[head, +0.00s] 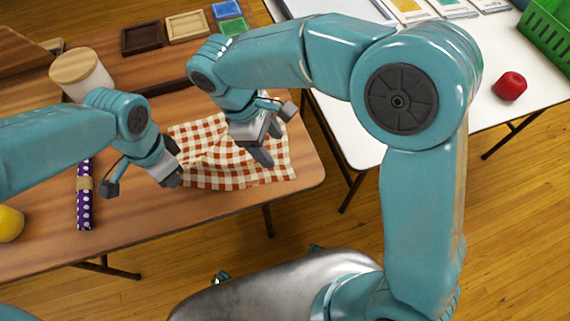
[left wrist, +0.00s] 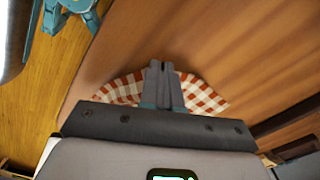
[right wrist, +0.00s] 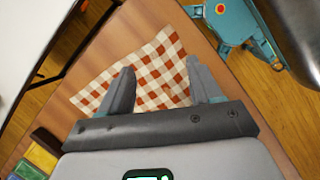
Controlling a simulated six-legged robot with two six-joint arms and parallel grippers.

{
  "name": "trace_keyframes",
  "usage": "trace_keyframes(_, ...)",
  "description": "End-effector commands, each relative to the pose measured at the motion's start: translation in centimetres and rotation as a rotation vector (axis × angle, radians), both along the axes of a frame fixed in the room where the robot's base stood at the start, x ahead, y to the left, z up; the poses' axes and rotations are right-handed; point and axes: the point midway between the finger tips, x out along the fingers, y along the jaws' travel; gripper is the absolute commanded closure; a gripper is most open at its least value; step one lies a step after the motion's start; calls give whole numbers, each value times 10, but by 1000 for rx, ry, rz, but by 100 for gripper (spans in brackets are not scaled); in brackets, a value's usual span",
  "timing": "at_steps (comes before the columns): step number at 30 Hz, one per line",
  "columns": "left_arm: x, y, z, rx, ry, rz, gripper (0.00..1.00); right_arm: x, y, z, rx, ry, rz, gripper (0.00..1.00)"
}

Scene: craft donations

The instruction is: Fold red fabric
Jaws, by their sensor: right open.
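The red-and-white checked fabric (head: 212,170) lies rumpled near the right end of the wooden table, with creases toward its left side. It also shows in the left wrist view (left wrist: 205,95) and the right wrist view (right wrist: 155,75). My left gripper (head: 174,180) is at the fabric's left edge. In the left wrist view its fingers (left wrist: 163,75) are together, with cloth on both sides, and appear shut on the fabric; the pinch itself is hidden. My right gripper (head: 268,145) is open above the fabric's right part. Its fingers (right wrist: 165,85) are apart with nothing between them.
A purple dotted roll (head: 84,205), a yellow round object (head: 10,224) and a wooden-lidded jar (head: 82,75) are at left. Wooden trays (head: 142,38) stand behind. A white table (head: 355,140) at right, across a gap, bears a red apple (head: 510,86) and a green crate (head: 548,35).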

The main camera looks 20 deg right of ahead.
Motion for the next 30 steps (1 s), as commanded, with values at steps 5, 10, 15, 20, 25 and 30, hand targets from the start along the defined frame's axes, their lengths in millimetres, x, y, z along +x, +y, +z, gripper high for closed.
trace_keyframes(5, 0, 0, 0, 0, 0, 0, 100, -6, -9, -28, -2, 3, -1, 36)
trace_keyframes(10, 0, 0, 0, 0, 0, 0, 100, -10, -15, -48, 0, 1, 0, 36)
trace_keyframes(15, 0, 0, 0, 0, 0, 0, 100, -11, -18, -58, -1, 0, -1, 36)
trace_keyframes(20, 0, 0, 0, 0, 0, 0, 100, -12, -19, -60, 0, 0, 0, 36)
trace_keyframes(25, 0, 0, 0, 0, 0, 0, 100, -12, -19, -60, 0, 0, 0, 36)
trace_keyframes(30, 0, 0, 0, 0, 0, 0, 100, -12, -19, -62, -1, 1, 0, 36)
